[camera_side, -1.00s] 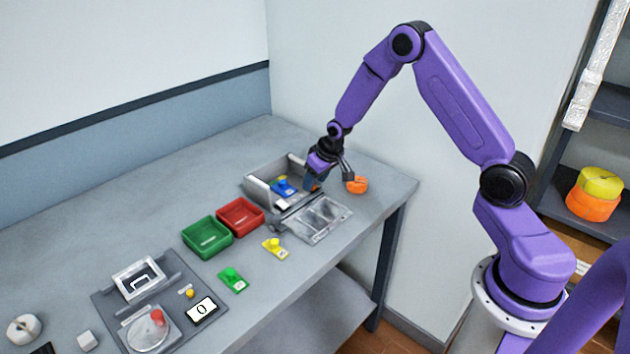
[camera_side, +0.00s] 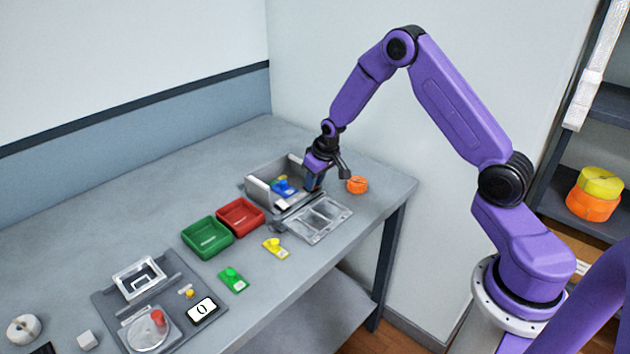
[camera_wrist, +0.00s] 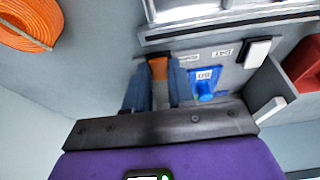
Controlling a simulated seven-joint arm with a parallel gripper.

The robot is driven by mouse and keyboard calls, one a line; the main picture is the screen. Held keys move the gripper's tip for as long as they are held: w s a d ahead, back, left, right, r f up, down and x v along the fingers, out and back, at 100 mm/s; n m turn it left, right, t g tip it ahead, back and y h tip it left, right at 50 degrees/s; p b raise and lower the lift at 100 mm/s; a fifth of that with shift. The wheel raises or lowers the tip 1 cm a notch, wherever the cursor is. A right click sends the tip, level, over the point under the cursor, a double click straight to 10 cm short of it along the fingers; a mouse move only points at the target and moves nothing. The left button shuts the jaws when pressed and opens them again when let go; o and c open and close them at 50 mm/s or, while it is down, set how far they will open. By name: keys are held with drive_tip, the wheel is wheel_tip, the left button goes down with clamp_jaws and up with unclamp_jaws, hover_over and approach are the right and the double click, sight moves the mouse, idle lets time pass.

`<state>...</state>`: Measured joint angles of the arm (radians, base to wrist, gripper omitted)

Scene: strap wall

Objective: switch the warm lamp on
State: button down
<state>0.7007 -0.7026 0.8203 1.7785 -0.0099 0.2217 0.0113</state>
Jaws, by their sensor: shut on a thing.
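The grey open box (camera_side: 262,194) stands near the back right of the table, its lid folded down in front. In it is a blue switch piece (camera_side: 283,187), which shows in the wrist view (camera_wrist: 203,84) with a white label. My gripper (camera_side: 313,180) is down at the right end of the box. In the wrist view my gripper (camera_wrist: 156,88) is shut on an orange piece (camera_wrist: 158,68) beside the blue one. The fingers hide most of the orange piece. I cannot pick out a lit lamp.
The clear-paned lid (camera_side: 320,220) lies in front of the box. An orange coil (camera_side: 357,185) lies right of my gripper. Red (camera_side: 241,216) and green (camera_side: 207,237) trays, with yellow (camera_side: 275,248) and green (camera_side: 232,280) pieces, stand to the left. The table behind is clear.

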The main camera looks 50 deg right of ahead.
drive_tip(key=shift+w+r+g, duration=0.1)
drive_tip(key=shift+w+g, duration=0.15)
drive_tip(key=shift+g, duration=0.4)
drive_tip(key=shift+w+g, duration=0.2)
drive_tip(key=shift+g, duration=0.45)
drive_tip(key=c, duration=1)
unclamp_jaws()
drive_tip(key=shift+o, duration=0.2)
drive_tip(key=shift+r, duration=0.1)
wheel_tip(320, 180, up, 17)
drive_tip(key=s, duration=0.1)
drive_tip(key=shift+r, duration=0.15)
